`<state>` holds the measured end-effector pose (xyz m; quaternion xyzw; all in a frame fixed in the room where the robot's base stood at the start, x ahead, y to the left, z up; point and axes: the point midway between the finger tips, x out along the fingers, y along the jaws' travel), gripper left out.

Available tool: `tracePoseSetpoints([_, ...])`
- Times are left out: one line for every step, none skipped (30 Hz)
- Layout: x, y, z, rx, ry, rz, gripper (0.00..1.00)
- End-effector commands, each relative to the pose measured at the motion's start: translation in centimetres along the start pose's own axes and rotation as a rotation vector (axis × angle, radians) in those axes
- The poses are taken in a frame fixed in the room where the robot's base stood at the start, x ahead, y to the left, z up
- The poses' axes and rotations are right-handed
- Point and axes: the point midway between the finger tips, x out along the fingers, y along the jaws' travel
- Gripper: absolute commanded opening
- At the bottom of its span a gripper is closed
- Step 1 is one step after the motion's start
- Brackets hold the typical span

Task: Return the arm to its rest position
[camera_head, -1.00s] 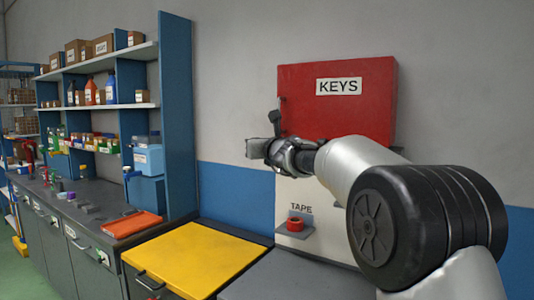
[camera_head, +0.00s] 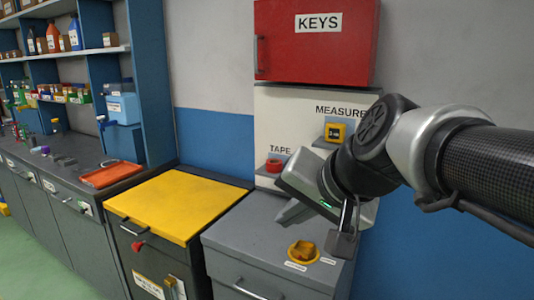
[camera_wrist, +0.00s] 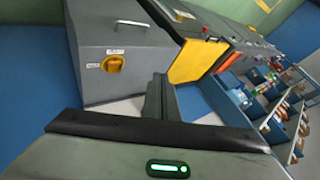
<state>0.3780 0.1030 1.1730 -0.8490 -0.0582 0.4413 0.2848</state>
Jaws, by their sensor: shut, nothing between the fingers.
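My arm reaches in from the right edge in the head view, bent at a large round joint. My gripper (camera_head: 292,214) points down and left above the grey cabinet (camera_head: 240,234), in front of the wall panel. It is shut and holds nothing. In the wrist view the closed fingers (camera_wrist: 157,96) show in the middle, in front of the grey cabinet's side. I see no contact between the gripper and the cabinet.
A red KEYS box (camera_head: 316,52) hangs above a white panel (camera_head: 290,110) with a red tape (camera_head: 275,165) and a yellow measure (camera_head: 335,132). A yellow-topped cabinet (camera_head: 180,205) stands left. A yellow knob (camera_head: 303,251) sits on the grey cabinet's top.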

Motion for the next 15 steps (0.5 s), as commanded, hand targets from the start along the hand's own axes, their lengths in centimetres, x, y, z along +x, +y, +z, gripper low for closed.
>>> tracePoseSetpoints([-0.7,2.8,1.8,-0.083,-0.012,0.071,0.00])
tracePoseSetpoints([-1.0,4.5,2.7,-0.132,-0.022,0.114,0.00])
tracePoseSetpoints([-1.4,6.5,3.9,-0.193,-0.037,0.168,0.00])
tracePoseSetpoints([-1.8,8.0,4.7,-0.238,-0.049,0.208,0.00])
tracePoseSetpoints([-2.2,9.5,5.5,-0.279,-0.061,0.247,0.00])
tracePoseSetpoints([-2.7,11.4,6.5,-0.334,-0.079,0.298,0.00])
tracePoseSetpoints([-3.1,12.9,7.2,-0.373,-0.092,0.337,0.00])
tracePoseSetpoints([-3.5,14.3,7.9,-0.412,-0.107,0.376,0.00])
tracePoseSetpoints([-4.6,15.1,8.0,-0.450,-0.122,0.414,0.00])
tracePoseSetpoints([-6.1,13.5,6.7,-0.443,-0.118,0.404,0.00])
tracePoseSetpoints([-6.8,12.8,6.2,-0.441,-0.119,0.403,0.00])
tracePoseSetpoints([-7.7,12.2,5.6,-0.440,-0.119,0.402,0.00])
tracePoseSetpoints([-8.3,11.7,5.2,-0.439,-0.119,0.402,0.00])
tracePoseSetpoints([-9.1,11.1,4.8,-0.439,-0.119,0.401,0.00])
tracePoseSetpoints([-10.0,10.3,4.1,-0.438,-0.119,0.401,0.00])
